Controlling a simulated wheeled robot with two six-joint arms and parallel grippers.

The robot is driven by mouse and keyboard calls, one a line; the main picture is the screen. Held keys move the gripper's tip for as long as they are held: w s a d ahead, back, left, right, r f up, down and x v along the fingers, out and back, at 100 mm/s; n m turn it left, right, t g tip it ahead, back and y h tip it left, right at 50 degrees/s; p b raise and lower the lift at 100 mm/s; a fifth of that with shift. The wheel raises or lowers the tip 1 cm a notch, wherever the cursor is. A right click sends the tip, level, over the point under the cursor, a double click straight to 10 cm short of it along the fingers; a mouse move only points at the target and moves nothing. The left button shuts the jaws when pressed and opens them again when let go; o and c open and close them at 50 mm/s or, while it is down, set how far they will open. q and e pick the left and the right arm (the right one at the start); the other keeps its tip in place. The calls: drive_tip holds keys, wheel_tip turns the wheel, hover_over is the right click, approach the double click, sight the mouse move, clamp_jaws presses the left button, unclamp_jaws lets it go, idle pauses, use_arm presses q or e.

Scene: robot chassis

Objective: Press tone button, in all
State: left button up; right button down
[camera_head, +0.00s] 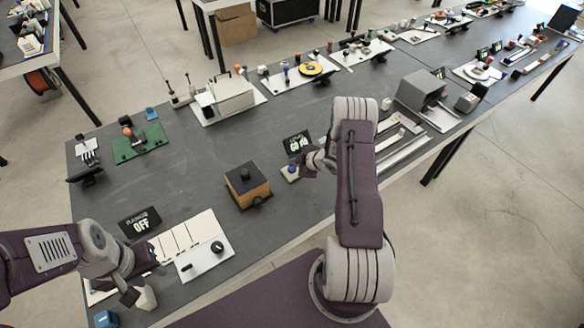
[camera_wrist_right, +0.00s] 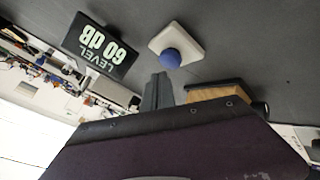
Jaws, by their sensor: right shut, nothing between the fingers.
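A round blue button (camera_wrist_right: 170,58) sits on a small white plate (camera_wrist_right: 178,40) in the right wrist view. It also shows in the head view (camera_head: 291,169), partly beside my right gripper. A black display (camera_wrist_right: 103,48) stands next to it and reads LEVEL 60 dB; it also shows in the head view (camera_head: 297,142). My right gripper (camera_wrist_right: 157,92) is shut and empty, its tips close to the button; contact cannot be told. My left gripper (camera_head: 141,292) is low at the left front; its jaw opening is unclear.
A wooden box with a black top (camera_head: 247,184) stands left of the button. A RANGE OFF display (camera_head: 140,222) and a white panel with a black knob (camera_head: 217,246) are at the front left. Several other devices line the back of the dark table (camera_head: 190,165). Bare table lies between them.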

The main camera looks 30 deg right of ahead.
sight(294, 169)
wheel_tip(294, 169, up, 5)
drive_tip(key=p, duration=0.4)
drive_tip(key=shift+r, duration=0.1)
idle(0.3)
idle(0.4)
